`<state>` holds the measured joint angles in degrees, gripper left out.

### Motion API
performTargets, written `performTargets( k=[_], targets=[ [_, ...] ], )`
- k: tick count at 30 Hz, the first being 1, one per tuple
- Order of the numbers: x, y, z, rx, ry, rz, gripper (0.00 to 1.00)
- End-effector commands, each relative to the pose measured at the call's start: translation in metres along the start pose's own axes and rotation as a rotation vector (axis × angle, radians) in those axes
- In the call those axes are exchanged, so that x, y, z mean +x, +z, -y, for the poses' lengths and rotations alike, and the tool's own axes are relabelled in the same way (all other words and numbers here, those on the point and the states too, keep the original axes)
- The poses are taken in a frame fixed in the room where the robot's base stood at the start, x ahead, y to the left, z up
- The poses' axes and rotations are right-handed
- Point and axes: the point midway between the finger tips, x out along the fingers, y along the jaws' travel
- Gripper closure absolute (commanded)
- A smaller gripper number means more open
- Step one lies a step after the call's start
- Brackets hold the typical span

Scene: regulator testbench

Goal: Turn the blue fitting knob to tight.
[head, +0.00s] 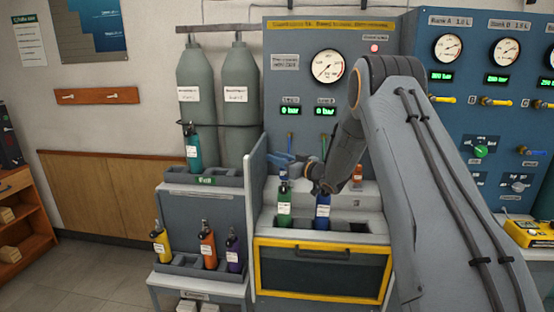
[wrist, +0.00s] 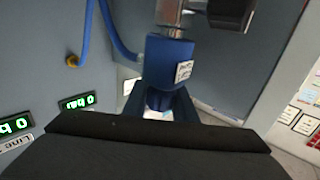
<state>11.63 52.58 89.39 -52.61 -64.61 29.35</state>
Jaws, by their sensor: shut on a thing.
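The blue fitting (wrist: 167,58) with a small white label is in the middle of the wrist view, against a metal valve part (wrist: 172,12). A blue part also shows in the head view (head: 280,158), above the green bottle (head: 284,204). My gripper (wrist: 158,106) is shut on the blue fitting's narrow knob end, with a finger on each side. The knob is partly hidden between the fingers, and its turn position cannot be read. In the head view my gripper (head: 300,168) reaches left across the bench, small and partly hidden by my arm.
A blue bottle (head: 323,205) stands right of the green one. A blue hose (wrist: 88,35) runs beside the fitting. A pale upright panel (head: 254,200) stands left of the bottles. The gauge panel (head: 290,75) is behind. Yellow, orange and purple bottles stand in a lower rack (head: 190,265).

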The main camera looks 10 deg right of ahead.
Motion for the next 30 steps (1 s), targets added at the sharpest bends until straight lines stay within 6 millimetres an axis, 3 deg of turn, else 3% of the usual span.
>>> performTargets(
  k=[8,30],
  targets=[
    [0.001,0.001,-0.003,0.001,0.122,0.001,0.98],
    [-0.009,0.002,-0.024,-0.001,0.762,0.001,0.98]
  ],
)
